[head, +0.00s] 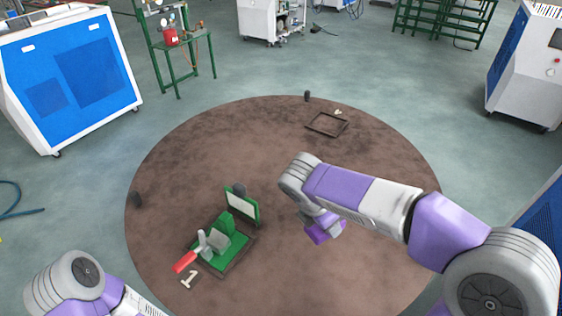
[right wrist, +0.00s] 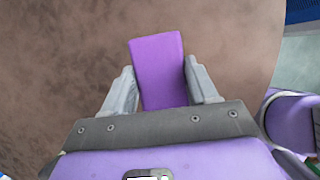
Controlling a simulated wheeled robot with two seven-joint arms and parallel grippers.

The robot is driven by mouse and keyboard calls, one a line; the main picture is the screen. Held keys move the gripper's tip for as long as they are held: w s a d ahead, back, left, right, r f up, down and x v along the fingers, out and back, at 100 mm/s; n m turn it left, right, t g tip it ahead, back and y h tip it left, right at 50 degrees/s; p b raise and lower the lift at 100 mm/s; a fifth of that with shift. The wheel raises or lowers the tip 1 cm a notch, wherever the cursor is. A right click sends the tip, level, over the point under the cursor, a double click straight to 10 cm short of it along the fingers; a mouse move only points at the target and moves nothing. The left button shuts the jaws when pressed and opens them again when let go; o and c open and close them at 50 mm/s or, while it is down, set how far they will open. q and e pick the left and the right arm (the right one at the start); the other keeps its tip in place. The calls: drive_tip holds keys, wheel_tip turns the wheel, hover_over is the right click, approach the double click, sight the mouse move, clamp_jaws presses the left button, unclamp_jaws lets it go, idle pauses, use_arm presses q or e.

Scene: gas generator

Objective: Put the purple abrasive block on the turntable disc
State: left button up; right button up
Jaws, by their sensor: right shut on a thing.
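The purple abrasive block (right wrist: 158,72) sits between the two grey fingers of my right gripper (right wrist: 162,84) in the right wrist view. That gripper is shut on it. In the head view, my right gripper (head: 325,224) hangs over the right-middle part of the brown turntable disc (head: 240,130), with the block (head: 317,236) partly hidden at its lower end. Brown disc surface (right wrist: 60,60) fills most of the right wrist view behind the block. I cannot tell the exact gap between block and disc. My left arm shows at the lower left, but its gripper is out of view.
A green fixture (head: 228,242) with a red-handled clamp (head: 187,261) stands on the disc's left front by a white "1" (head: 189,280). An empty dark square frame (head: 327,125) lies at the back. Small dark posts (head: 136,199) stand near the rim. The disc's middle is clear.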

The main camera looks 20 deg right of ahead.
drive_tip(key=shift+w+f, duration=0.1)
drive_tip(key=shift+f, duration=0.15)
drive_tip(key=f, duration=0.1)
drive_tip(key=f+b, duration=0.1)
drive_tip(key=f, duration=0.2)
drive_tip(key=shift+s+b, duration=0.3)
drive_tip(key=shift+w+f+b, duration=0.15)
drive_tip(key=shift+f+b, duration=0.7)
drive_tip(key=shift+f, duration=1.8)
drive_tip(key=o, duration=0.9)
drive_tip(key=shift+f, duration=0.15)
drive_tip(key=shift+o, duration=0.2)
